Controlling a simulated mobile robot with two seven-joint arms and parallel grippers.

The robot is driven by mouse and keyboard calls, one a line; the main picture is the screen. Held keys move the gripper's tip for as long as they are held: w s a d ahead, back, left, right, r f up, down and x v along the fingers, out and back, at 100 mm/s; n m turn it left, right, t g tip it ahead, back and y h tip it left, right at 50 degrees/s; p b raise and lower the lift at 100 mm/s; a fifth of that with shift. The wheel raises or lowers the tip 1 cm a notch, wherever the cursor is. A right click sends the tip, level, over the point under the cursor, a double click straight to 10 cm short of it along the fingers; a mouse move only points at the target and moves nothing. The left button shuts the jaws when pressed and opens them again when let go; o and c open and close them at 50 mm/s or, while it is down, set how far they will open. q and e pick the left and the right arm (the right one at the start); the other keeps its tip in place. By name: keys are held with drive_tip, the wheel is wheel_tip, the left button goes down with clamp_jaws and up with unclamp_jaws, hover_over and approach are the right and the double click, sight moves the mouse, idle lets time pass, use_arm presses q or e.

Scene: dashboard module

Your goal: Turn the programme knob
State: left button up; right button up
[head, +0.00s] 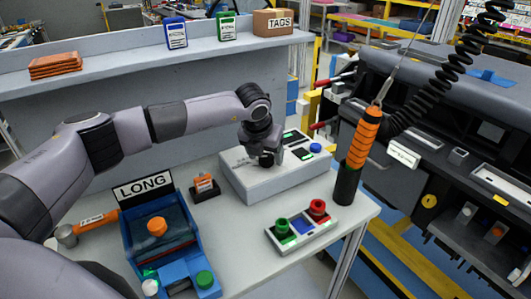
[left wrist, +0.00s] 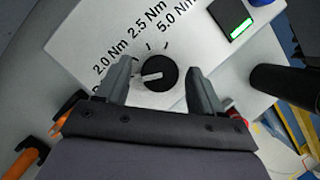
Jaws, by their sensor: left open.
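The programme knob (left wrist: 158,72) is a round black dial with a white pointer mark, on a light grey box (head: 262,188). In the left wrist view its mark points left, toward a label partly hidden by a finger. Labels 2.0 Nm, 2.5 Nm and 5.0 Nm are printed around it. My left gripper (left wrist: 158,68) is open, with one finger on each side of the knob and gaps showing. I cannot tell how deep the fingertips reach. In the head view my left gripper (head: 264,160) hangs over the box and hides the knob. My right gripper is not in view.
A green-lit display (left wrist: 240,30) is beside the knob. A button panel (head: 302,234) and a hanging orange-gripped screwdriver (head: 362,140) stand to the right. A blue bin (head: 135,245) marked LONG and a small orange-topped stand (head: 205,190) are to the left.

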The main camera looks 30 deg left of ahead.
use_arm(q)
drive_tip(key=c, duration=1)
drive_tip(key=shift+m, duration=0.3)
drive_tip(key=shift+a+m+h+b, duration=0.1)
drive_tip(key=shift+m+h+b, duration=0.5)
drive_tip(key=shift+m+b, duration=0.45)
drive_tip(key=shift+a+r+m+g+h+b, duration=0.15)
drive_tip(key=shift+m+h, duration=0.3)
drive_tip(key=shift+m, duration=0.85)
drive_tip(key=shift+d+f+m+g+h+b, duration=0.2)
drive_tip(key=shift+m+h, duration=0.25)
drive_tip(key=shift+m, duration=0.8)
drive_tip(key=o, duration=1)
